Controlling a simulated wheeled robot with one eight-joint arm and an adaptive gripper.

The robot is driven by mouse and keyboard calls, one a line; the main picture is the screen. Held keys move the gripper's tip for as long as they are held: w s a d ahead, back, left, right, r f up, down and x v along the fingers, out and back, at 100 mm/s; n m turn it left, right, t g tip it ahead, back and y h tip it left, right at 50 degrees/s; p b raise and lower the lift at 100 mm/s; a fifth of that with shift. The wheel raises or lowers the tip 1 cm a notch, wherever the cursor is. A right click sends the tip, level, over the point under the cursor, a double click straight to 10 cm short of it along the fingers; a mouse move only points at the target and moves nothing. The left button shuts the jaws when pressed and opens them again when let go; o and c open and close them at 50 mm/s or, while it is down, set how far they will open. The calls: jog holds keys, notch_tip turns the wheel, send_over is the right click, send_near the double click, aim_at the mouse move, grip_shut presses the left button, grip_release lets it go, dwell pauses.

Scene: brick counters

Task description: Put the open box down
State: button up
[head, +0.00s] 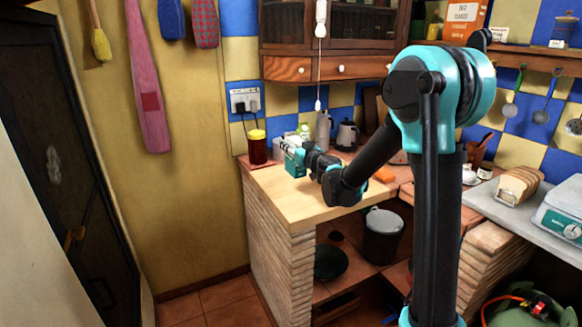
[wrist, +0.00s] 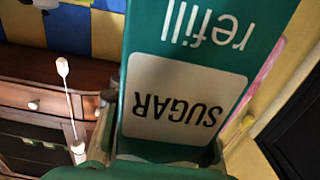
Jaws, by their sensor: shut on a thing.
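The open box is a green carton with a white "SUGAR" label and the word "refill" (wrist: 190,95). It fills the middle of the wrist view, its lettering upside down there. In the head view the box (head: 293,161) is small, at the left back of the wooden counter, partly behind my gripper (head: 304,154). My gripper is shut on the box. In the wrist view a dark finger (wrist: 109,98) shows along the box's left edge. I cannot tell whether the box's base touches the counter.
The wooden counter (head: 285,202) is clear in front of the box. A dark red jar with a yellow lid (head: 257,147) stands close left of it. A grey bottle (head: 323,131) and a kettle (head: 347,135) stand behind. A cabinet (head: 330,67) hangs above.

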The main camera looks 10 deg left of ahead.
aim_at(291, 165)
jog(key=shift+f, duration=4.3)
jog(key=shift+f, duration=0.1)
jog(key=o, duration=1.4)
